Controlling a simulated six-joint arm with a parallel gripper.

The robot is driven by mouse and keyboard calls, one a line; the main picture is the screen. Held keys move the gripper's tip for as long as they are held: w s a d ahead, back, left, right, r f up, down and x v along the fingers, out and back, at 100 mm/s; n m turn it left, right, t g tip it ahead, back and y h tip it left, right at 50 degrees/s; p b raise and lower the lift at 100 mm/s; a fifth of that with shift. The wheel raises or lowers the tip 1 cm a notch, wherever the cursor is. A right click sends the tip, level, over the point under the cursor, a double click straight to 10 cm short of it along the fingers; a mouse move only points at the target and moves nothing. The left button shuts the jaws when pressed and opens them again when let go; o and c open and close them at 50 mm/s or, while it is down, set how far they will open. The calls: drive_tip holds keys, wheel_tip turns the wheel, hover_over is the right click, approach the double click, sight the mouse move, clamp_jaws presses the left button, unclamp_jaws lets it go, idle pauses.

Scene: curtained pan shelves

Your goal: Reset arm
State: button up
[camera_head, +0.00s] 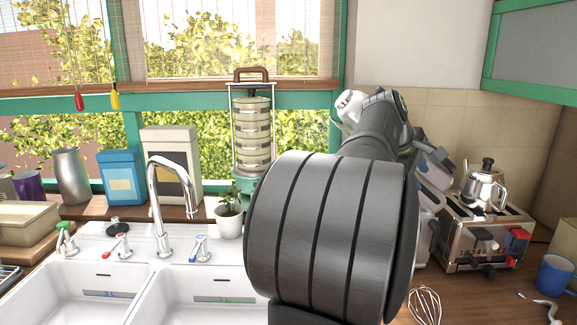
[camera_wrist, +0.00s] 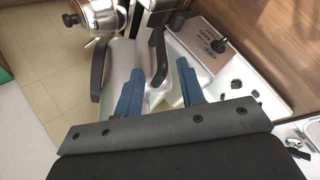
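My gripper (camera_wrist: 158,72) shows in the wrist view as two blue-grey fingers set apart. They look open, with nothing clearly held between them. Beyond them are a pale, glossy surface and dark curved parts that I cannot identify with certainty. In the head view my own thick grey arm covers the middle right and hides most of the gripper.
A metal toaster (camera_head: 480,240) stands right of my arm with a steel kettle (camera_head: 484,187) on top. A potted plant (camera_head: 229,215) and double sink (camera_head: 150,268) are left.

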sight(428, 193)
drive_tip(key=x, duration=0.8)
drive_tip(key=shift+d+f, duration=0.2)
drive_tip(key=shift+f, duration=0.05)
drive_tip(key=shift+w+d+f, duration=0.1)
drive_tip(key=shift+w+f, duration=0.1)
drive_tip(key=shift+f, duration=0.1)
drive_tip(key=shift+a+h, duration=0.4)
drive_tip(key=shift+h, duration=0.3)
drive_tip(key=shift+f, duration=0.1)
drive_tip(key=shift+d+y, duration=0.45)
drive_tip(key=shift+y, duration=0.15)
drive_tip(key=v, duration=1.6)
drive_tip(key=shift+d, duration=0.25)
drive_tip(key=shift+w, duration=0.15)
